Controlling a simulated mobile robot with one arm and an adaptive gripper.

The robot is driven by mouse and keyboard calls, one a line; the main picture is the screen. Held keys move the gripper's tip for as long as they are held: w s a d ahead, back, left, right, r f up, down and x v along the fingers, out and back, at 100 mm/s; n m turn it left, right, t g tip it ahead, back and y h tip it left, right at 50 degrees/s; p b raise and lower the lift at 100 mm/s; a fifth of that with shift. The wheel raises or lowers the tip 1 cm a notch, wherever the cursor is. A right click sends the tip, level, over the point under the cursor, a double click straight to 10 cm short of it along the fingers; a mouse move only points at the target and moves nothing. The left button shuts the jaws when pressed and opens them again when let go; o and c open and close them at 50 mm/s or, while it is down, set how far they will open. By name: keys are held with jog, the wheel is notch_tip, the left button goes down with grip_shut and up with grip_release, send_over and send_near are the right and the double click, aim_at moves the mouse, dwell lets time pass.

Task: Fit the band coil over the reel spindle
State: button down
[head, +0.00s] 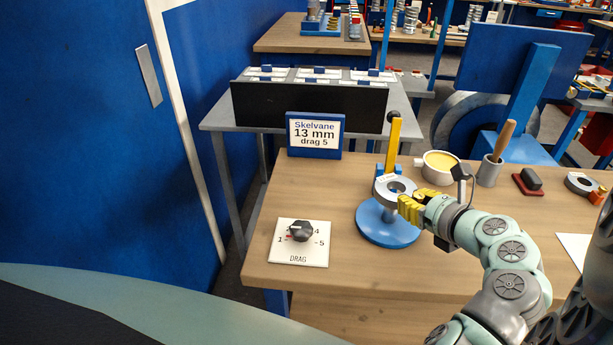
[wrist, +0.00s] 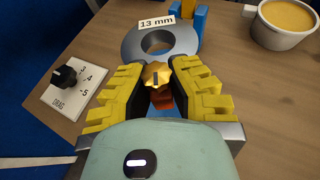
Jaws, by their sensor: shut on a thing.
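The band coil (head: 381,190) is a flat grey ring with a white tag. In the wrist view the coil (wrist: 130,47) lies just beyond my fingertips, and its tag reads 13 mm. My gripper (head: 408,207) has yellow padded fingers. In the wrist view the gripper (wrist: 157,80) is shut on a small gold and orange piece at the coil's near edge. The coil is about level, above the round blue base (head: 388,232) of the reel stand, in front of its upright. No spindle post is clearly visible; I cannot tell whether the coil is around it.
A yellow lever (head: 394,142) with a black knob rises behind the coil. A drag dial (head: 300,231) is at front left. A sign (head: 315,135) reads 13 mm, drag 5.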

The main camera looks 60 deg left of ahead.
jog(key=shift+f+b, duration=2.25)
jog(key=shift+b, duration=0.75)
jog(key=shift+f+b, duration=0.3)
jog(key=shift+f, duration=0.75)
jog(key=c, duration=1)
grip_release()
jog(key=shift+f, duration=0.1)
jog(key=v, duration=1.1)
jog(key=shift+w, duration=0.15)
jog(key=shift+s+d+r, duration=0.2)
jog(key=shift+d+r, duration=0.1)
jog(key=shift+d, duration=0.15)
